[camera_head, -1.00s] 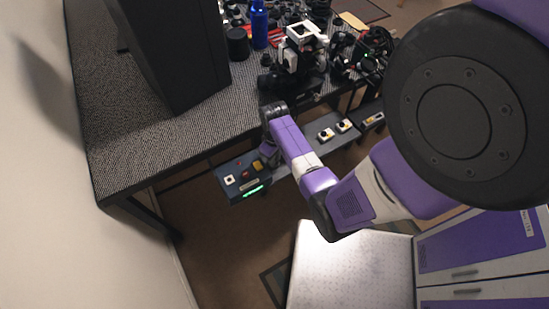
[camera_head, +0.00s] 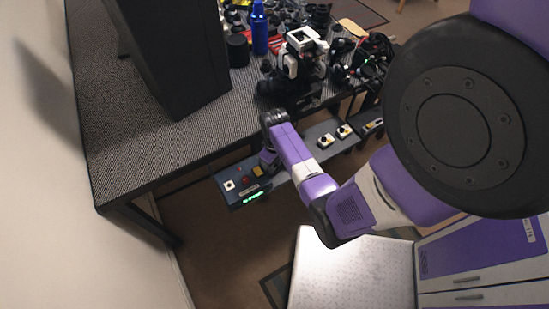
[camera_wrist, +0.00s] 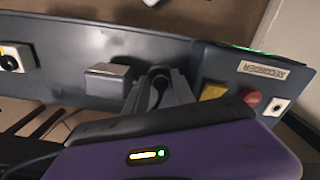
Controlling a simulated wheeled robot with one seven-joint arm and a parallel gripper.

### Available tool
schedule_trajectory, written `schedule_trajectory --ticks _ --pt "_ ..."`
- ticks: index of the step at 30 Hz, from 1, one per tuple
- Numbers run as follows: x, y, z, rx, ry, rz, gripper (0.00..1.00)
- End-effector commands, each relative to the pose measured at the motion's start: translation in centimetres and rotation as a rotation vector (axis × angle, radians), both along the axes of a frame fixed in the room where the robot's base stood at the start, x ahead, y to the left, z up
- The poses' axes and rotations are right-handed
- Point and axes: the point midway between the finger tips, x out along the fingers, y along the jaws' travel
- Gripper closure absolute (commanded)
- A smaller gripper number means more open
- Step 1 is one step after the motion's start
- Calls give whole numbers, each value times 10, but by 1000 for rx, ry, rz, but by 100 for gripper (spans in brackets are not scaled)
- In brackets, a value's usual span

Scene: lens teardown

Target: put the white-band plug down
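My gripper (camera_wrist: 160,92) points down at the long dark console below the table edge. Its two grey fingers stand apart, with a dark rounded thing between them; I cannot tell whether they grip it. No white band shows on it, so I cannot tell whether it is the white-band plug. In the head view my gripper (camera_head: 267,160) is over the console, just right of its button end, and my arm hides much of it.
Right of the fingers are a yellow button (camera_wrist: 213,91), a red button (camera_wrist: 252,99) and a white square socket (camera_wrist: 279,106). A grey block (camera_wrist: 107,80) sits to their left. The cluttered table (camera_head: 150,150) stands behind, with a blue bottle (camera_head: 259,28) and camera gear.

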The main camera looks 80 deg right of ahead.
Motion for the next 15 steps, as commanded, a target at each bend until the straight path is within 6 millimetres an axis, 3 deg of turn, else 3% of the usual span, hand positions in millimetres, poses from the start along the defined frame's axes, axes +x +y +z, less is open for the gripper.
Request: schedule_trajectory --ticks 15 --pt "1 -1 95 -4 -3 1 69"
